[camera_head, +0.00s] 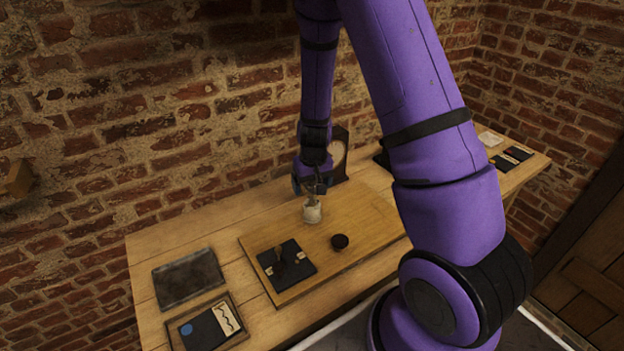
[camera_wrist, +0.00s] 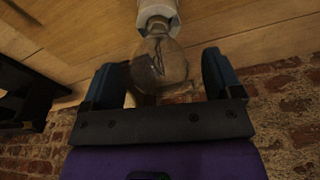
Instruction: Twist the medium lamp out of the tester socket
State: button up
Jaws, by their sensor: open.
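The lamp (camera_wrist: 158,64) shows in the wrist view as a clear, smoky glass bulb. Its neck meets a white cylindrical socket (camera_wrist: 157,12) at the top of the picture. In the head view the white socket (camera_head: 312,214) stands on the raised wooden board, and the lamp is small and mostly hidden by my gripper. My gripper (camera_head: 311,188) is directly above the socket. In the wrist view my gripper (camera_wrist: 160,78) is open, with one blue-edged finger on each side of the bulb. Gaps show between the bulb and both fingers. The lamp's size cannot be told.
The wooden board (camera_head: 370,222) also bears a black square pad (camera_head: 298,258) with a dark upright piece and a dark round puck (camera_head: 340,242). A dark slab (camera_head: 188,279) and a tray with cards (camera_head: 208,327) lie left. The brick wall stands close behind.

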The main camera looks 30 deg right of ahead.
jog(key=c, duration=1.1)
jog(key=shift+n, duration=1.2)
jog(key=n, duration=0.4)
jog(key=shift+a+y, duration=0.1)
jog(key=shift+y, duration=0.3)
jog(key=n, duration=0.6)
jog(key=shift+g+y, duration=0.3)
jog(key=shift+n, duration=0.4)
